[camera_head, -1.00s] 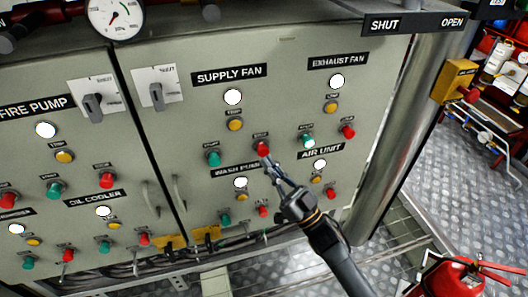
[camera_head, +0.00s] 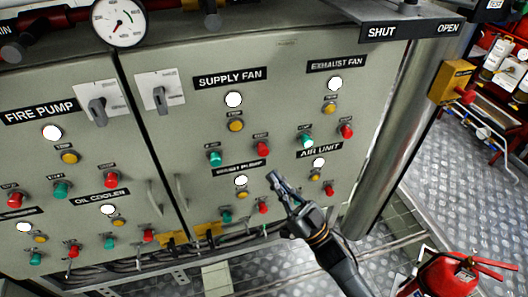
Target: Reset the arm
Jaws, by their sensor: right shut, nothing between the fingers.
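My right gripper (camera_head: 275,178) is shut and empty. It is in front of the grey control cabinet (camera_head: 290,60), below the supply fan's red button (camera_head: 262,149) and beside the wash pump label (camera_head: 241,168). Its fingertips look apart from the red button; whether they touch the panel I cannot tell. My right arm (camera_head: 335,262) comes in from the bottom right. My left gripper is not in view.
A red fire extinguisher (camera_head: 447,278) stands at the bottom right. A grey pillar (camera_head: 395,130) and a yellow box (camera_head: 452,82) are right of the cabinet. Cabinet door handles (camera_head: 181,192) stick out left of the gripper. The metal plate floor (camera_head: 470,190) at the right looks clear.

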